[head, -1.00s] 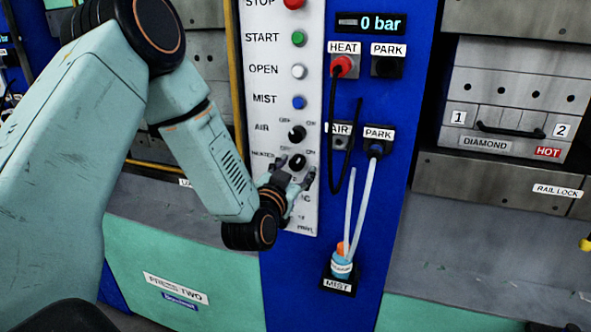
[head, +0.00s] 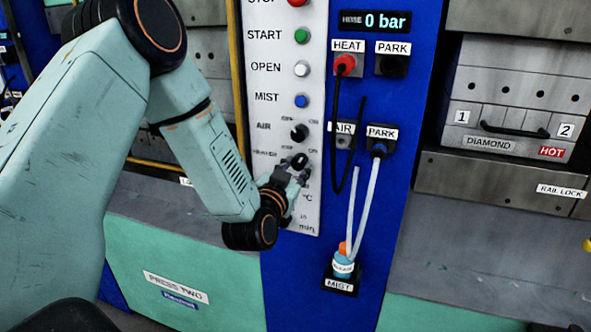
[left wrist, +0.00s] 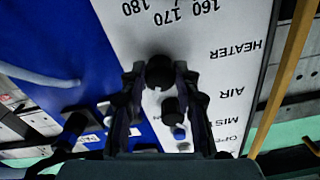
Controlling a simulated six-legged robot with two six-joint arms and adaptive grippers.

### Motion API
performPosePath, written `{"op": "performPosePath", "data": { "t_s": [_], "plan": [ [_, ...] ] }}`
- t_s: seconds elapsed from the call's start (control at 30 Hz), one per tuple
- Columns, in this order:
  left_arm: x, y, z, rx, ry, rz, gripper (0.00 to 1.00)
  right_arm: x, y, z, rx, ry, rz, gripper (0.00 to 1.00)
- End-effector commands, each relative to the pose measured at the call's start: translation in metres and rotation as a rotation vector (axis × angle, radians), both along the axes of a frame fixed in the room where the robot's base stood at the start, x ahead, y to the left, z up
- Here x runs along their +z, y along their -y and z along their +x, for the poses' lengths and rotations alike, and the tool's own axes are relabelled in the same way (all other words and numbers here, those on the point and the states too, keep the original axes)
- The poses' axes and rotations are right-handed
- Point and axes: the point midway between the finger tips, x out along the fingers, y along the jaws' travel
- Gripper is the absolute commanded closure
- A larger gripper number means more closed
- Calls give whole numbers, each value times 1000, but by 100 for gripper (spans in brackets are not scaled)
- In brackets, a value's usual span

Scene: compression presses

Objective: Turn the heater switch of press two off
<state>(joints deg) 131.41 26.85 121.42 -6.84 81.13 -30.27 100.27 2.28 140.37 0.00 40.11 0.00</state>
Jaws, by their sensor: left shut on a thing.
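The heater switch is a black round knob (head: 299,161) on the white control panel (head: 312,205), below the AIR knob (head: 299,133). Its label is partly legible in the head view. In the left wrist view the heater knob (left wrist: 159,72) sits between the two dark fingers, beside the upside-down HEATER label. My left gripper (head: 296,170) is shut on this knob, reaching it from below left. The fingers partly hide the knob, and I cannot tell its pointer direction for sure. The PRESS TWO label (head: 177,287) is on the green base. My right gripper is not in view.
STOP, START (head: 301,35), OPEN and MIST (head: 301,101) buttons stand above the knobs. To the right, a black cable hangs from the red HEAT plug (head: 345,64), and pale hoses (head: 367,205) run between PARK and MIST sockets.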

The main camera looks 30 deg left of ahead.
Motion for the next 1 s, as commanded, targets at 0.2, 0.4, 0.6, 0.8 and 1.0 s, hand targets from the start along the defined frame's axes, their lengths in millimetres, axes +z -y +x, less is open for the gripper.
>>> {"op": "performPosePath", "data": {
  "t_s": [0.2, 0.4, 0.6, 0.8, 1.0],
  "plan": [
    [0, 2, 0, -4, 24, -92, 100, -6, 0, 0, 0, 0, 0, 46],
    [-1, 2, 0, -4, 65, -253, 100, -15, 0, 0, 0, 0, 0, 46],
    [-1, 3, 1, -3, 110, -438, 100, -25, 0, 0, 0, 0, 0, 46],
    [-1, 4, 1, -4, 153, -619, 100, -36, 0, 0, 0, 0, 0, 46],
    [0, 4, 1, -4, 193, -777, 100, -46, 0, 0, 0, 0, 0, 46]
  ]
}}
